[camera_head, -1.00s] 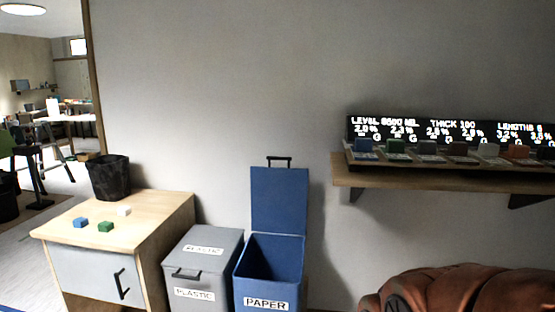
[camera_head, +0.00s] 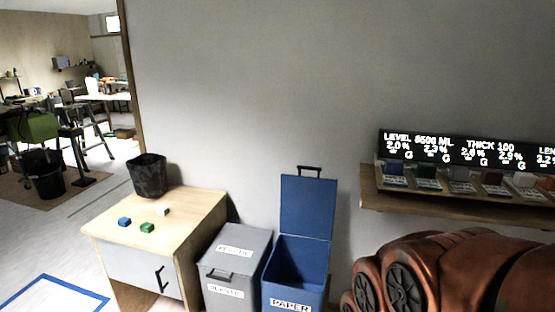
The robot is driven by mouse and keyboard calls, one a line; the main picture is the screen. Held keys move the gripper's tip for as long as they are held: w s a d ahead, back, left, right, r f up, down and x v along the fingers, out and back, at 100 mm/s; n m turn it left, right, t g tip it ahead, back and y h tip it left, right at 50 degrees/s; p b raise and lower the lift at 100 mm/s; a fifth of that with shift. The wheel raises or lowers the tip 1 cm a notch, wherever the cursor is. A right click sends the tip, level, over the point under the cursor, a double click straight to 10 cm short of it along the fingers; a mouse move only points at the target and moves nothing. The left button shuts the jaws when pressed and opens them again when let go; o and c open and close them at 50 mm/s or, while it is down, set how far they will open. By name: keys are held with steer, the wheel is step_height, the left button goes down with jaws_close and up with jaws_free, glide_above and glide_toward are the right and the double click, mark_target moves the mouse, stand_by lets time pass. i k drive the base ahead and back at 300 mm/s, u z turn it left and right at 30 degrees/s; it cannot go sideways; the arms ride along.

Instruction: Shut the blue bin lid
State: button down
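The blue bin (camera_head: 281,284), labelled PAPER, stands on the floor against the wall, right of the grey bin. Its blue lid (camera_head: 307,207) is raised upright at the back, leaning by the wall, with a dark handle (camera_head: 310,169) at its top edge. The bin's inside shows and looks empty as far as I can see. The large reddish-brown arm body (camera_head: 450,280) at the lower right is mine. My gripper's fingers are not in view.
The grey PLASTIC bin (camera_head: 231,262), lid shut, stands left of the blue bin. A wooden cabinet (camera_head: 190,207) bears a black basket (camera_head: 148,177) and small blocks. A wall shelf (camera_head: 400,203) with a display (camera_head: 460,148) is at right.

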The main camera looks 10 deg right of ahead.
mark_target(308, 204)
steer(key=u, duration=0.65)
steer(key=i, duration=2.05)
steer(key=z, duration=0.55)
